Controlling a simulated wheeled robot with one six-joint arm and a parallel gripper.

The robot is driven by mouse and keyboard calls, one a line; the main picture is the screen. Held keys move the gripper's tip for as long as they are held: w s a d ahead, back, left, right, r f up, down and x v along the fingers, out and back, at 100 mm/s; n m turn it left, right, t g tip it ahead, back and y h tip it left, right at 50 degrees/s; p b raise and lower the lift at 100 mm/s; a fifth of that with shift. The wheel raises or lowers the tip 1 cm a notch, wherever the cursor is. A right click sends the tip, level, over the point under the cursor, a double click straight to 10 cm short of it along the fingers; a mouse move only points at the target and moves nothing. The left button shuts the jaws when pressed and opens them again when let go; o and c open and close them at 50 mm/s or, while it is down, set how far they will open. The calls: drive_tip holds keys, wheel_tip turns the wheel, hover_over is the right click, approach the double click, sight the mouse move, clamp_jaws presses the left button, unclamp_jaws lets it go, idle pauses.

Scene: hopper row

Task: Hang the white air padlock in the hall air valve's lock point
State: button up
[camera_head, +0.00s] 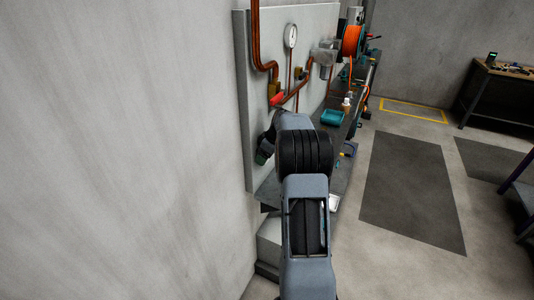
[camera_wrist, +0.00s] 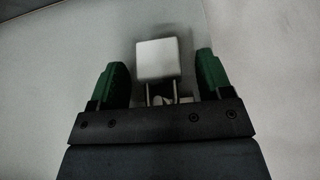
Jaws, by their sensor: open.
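A white block-shaped body, which looks like the white air padlock (camera_wrist: 158,58), sits between the green fingers of my gripper (camera_wrist: 162,72) in the wrist view. Gaps show on both sides of it, so the fingers do not touch it. Two thin metal legs run from its lower edge towards the gripper's base, where they are partly hidden. In the head view my gripper (camera_head: 262,152) is low at the left edge of the wall panel, and the padlock is hidden there. A brass valve with a red handle (camera_head: 277,98) sits on the copper pipe above; I cannot tell whether it is the hall air valve.
The pale panel (camera_head: 318,22) carries copper pipes, a gauge (camera_head: 291,36) and an orange hose reel (camera_head: 352,41). A narrow dark bench (camera_head: 338,150) with a teal tray (camera_head: 332,117) runs along it. The bare wall is close at left; floor at right is open.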

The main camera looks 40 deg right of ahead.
drive_tip(key=shift+c, duration=0.3)
drive_tip(key=c, duration=0.9)
drive_tip(key=o, duration=1)
drive_tip(key=shift+c, duration=0.2)
drive_tip(key=shift+r, duration=0.1)
drive_tip(key=v, duration=1.1)
drive_tip(key=shift+s+d+r+b, duration=0.15)
drive_tip(key=shift+s+r+b, duration=0.05)
drive_tip(key=shift+r+b, duration=0.15)
